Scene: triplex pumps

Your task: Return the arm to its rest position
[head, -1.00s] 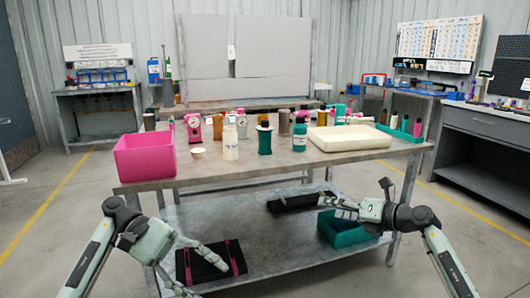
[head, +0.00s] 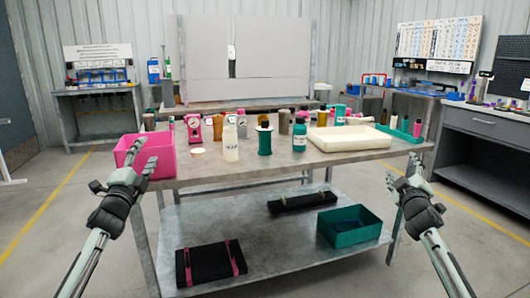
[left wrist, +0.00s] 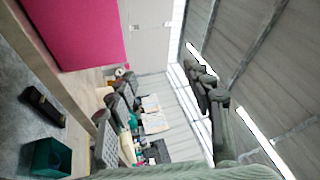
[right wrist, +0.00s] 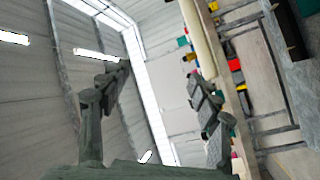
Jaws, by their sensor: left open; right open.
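My left gripper (head: 141,160) is open and empty. In the head view it is raised in front of the left end of the workbench (head: 185,181) and overlaps the pink bin (head: 128,148). The pink bin also shows large in the left wrist view (left wrist: 80,30). My right gripper (head: 403,172) is open and empty, raised in front of the right end of the bench. In the right wrist view its fingers (right wrist: 160,105) are spread apart with nothing between them.
The lower shelf holds a black case (head: 208,264), another black case (head: 300,202) and a green bin (head: 350,234). Floor shows on both sides.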

